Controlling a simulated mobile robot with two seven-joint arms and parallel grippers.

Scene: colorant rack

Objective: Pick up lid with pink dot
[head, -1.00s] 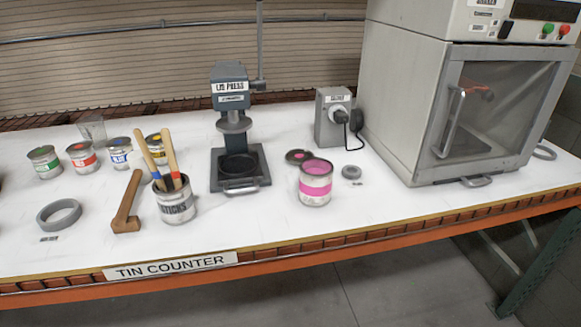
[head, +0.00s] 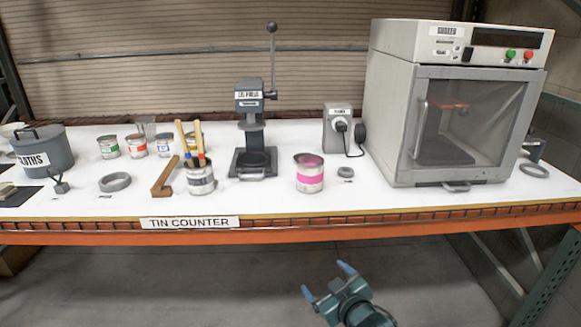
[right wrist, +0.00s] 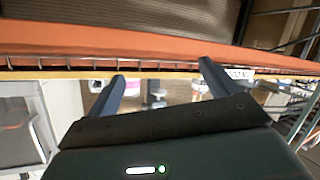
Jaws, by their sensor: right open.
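An open tin with a pink band and pink contents (head: 309,174) stands upright on the white counter, right of the lid press. I cannot make out the lid with the pink dot now; the spot behind this tin is largely hidden by it. My right gripper (head: 327,281) is low in front of the counter, below its orange front beam, open with nothing between its blue fingers. In the right wrist view the open fingers (right wrist: 162,76) point toward the beam. My left gripper is not in view.
The lid press (head: 250,130) stands behind the tin, to its left. A tin with wooden-handled tools (head: 201,181) and a grey ring (head: 115,182) lie further left. A small grey disc (head: 345,172) and a large grey cabinet (head: 390,110) are to the right. The orange beam (head: 290,236) edges the counter.

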